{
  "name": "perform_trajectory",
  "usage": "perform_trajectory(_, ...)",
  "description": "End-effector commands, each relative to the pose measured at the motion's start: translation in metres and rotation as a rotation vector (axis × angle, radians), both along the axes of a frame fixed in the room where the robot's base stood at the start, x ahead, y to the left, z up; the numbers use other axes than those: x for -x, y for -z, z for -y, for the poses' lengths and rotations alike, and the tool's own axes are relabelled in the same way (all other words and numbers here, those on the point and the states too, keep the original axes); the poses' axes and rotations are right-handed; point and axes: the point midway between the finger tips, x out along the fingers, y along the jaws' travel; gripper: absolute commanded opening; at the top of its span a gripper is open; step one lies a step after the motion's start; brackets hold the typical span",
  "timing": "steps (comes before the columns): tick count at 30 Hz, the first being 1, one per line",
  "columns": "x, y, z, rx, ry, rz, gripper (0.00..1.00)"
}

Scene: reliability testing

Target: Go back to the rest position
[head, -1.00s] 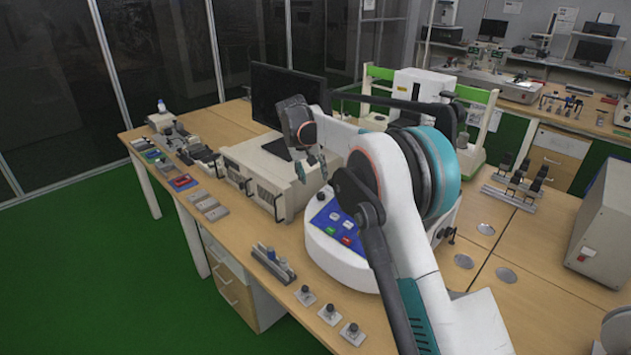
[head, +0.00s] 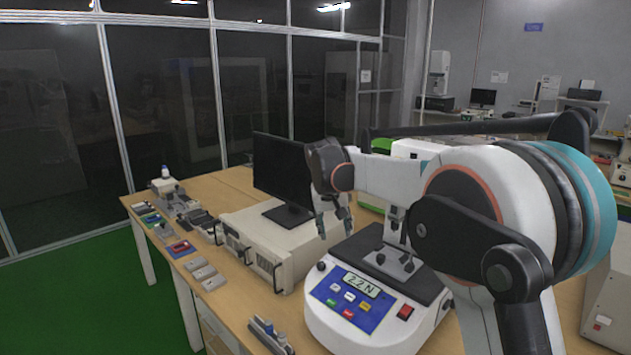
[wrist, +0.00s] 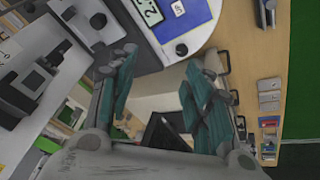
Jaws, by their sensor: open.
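My gripper (head: 334,218) hangs open and empty at the end of my folded arm, in front of the monitor in the head view. In the wrist view its two teal-padded fingers (wrist: 158,78) stand apart with nothing between them. The white round-fronted tester (head: 372,330) stands on the wooden bench below and to the right of the gripper. Its screen reads 2.2 N, and a metal fixture (head: 393,262) stands on its dark top. My arm hides part of the bench behind the tester.
A beige instrument box (head: 285,243) stands left of the tester, with a black monitor (head: 283,178) on it. Small parts and grey blocks (head: 203,272) line the left bench edge. A clamp-like part (head: 270,333) lies at the front. Green floor (head: 85,300) is open at left.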

Motion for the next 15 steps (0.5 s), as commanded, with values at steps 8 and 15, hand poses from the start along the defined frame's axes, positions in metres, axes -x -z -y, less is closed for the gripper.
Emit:
perform_trajectory(8, 0.069, -0.043, 0.042, -0.038, -0.002, 0.038, 0.46)
perform_trajectory(15, 0.135, -0.063, 0.073, -0.066, -0.003, 0.072, 0.46)
